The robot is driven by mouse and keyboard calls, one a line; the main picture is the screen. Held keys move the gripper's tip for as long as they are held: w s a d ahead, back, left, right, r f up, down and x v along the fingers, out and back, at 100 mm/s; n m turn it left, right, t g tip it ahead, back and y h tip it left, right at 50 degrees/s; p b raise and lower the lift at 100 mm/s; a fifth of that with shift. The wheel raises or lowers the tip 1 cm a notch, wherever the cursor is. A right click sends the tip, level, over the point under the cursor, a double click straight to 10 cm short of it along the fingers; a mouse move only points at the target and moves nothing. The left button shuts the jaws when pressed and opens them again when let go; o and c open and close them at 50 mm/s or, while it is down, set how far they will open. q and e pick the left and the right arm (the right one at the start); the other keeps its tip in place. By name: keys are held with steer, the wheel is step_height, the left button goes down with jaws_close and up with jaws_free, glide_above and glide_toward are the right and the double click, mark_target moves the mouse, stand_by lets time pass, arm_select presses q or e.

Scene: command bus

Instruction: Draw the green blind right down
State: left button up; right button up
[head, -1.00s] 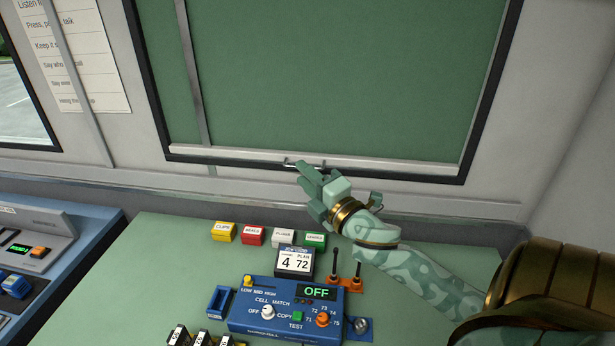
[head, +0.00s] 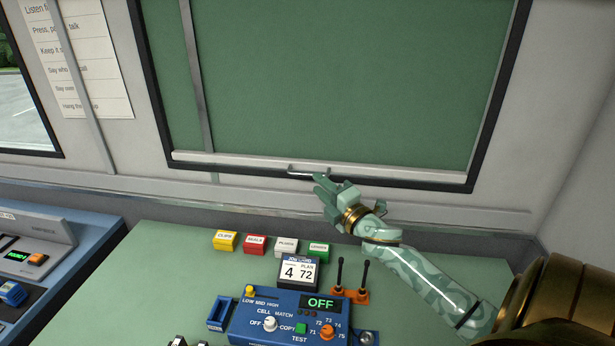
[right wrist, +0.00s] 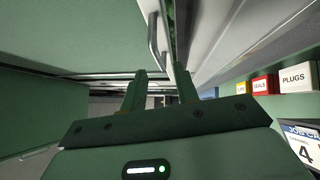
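The green blind (head: 330,80) covers the window from the top of the head view down to its pale bottom bar (head: 235,161). The bar lies along the lower edge of the dark window frame (head: 420,186), with no glass showing below it. A metal handle (head: 308,172) sits at the bar's middle; it also shows in the right wrist view (right wrist: 154,42). My right gripper (head: 319,180) is just below and right of the handle. In the right wrist view its two fingers (right wrist: 160,78) are apart with nothing held between them, and the handle is beyond their tips. My left gripper is out of view.
A blue console (head: 50,255) stands left.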

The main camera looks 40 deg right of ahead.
mark_target(308, 175)
steer(key=w, duration=0.5)
steer(key=shift+w+d+r+b, duration=0.3)
steer(key=shift+w+r, duration=0.1)
jaws_close()
step_height(308, 175, down, 6)
steer(key=b, duration=0.3)
steer(key=shift+f+b, duration=0.2)
steer(key=shift+b, duration=0.15)
jaws_free()
steer(key=shift+f, duration=0.1)
